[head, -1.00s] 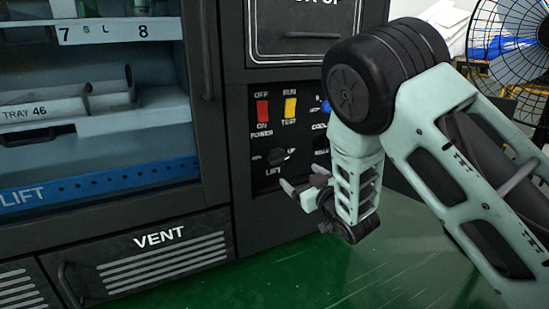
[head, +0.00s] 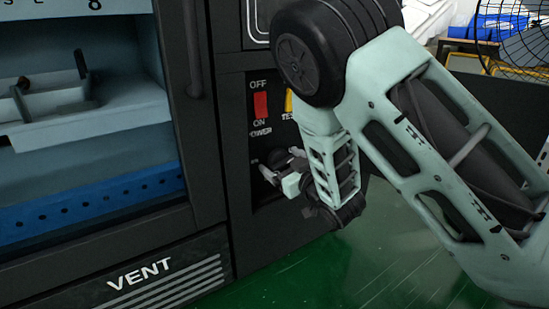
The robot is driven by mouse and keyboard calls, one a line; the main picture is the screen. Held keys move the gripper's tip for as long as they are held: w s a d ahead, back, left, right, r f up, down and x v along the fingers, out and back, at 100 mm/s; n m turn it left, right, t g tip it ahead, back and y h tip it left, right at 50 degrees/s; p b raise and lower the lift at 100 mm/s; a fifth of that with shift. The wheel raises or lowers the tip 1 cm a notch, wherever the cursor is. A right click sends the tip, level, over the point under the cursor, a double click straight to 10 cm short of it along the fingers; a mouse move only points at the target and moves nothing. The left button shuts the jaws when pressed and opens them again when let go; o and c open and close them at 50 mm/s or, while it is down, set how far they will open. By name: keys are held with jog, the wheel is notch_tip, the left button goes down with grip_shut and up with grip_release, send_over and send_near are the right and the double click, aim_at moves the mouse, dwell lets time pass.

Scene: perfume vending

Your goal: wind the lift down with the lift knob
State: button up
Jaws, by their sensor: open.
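The dark round lift knob (head: 276,157) sits on the black control panel, below the red power switch (head: 261,105). My gripper (head: 281,164) is at the knob, with its pale fingers open, one at the lower left and one at the upper right of it. I cannot tell whether the fingers touch the knob. The knob's LIFT label is hidden behind my gripper. Inside the cabinet at the left, the blue lift front (head: 90,201) spans below a grey tray (head: 62,97).
My arm covers the right part of the panel, including most of the yellow switch (head: 289,102). A black vent cover (head: 150,275) is low at the left. Green floor (head: 310,275) is clear below. A wire fan (head: 530,45) stands at the back right.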

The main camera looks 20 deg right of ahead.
jog(key=shift+w, duration=0.15)
jog(key=shift+c, duration=0.3)
jog(key=c, duration=0.9)
jog(key=shift+n+p, duration=0.3)
jog(key=n+p, duration=0.2)
jog(key=n, duration=0.1)
jog(key=shift+r, duration=0.1)
jog(key=n+p, duration=0.2)
jog(key=n, duration=0.1)
jog(key=shift+a+n, duration=0.1)
jog(key=shift+n, duration=0.2)
jog(key=n+p, duration=0.2)
jog(key=n, duration=0.1)
jog(key=shift+n, duration=0.3)
jog(key=shift+f+n+p, duration=0.2)
jog(key=shift+n+p, duration=1)
jog(key=shift+n, duration=0.6)
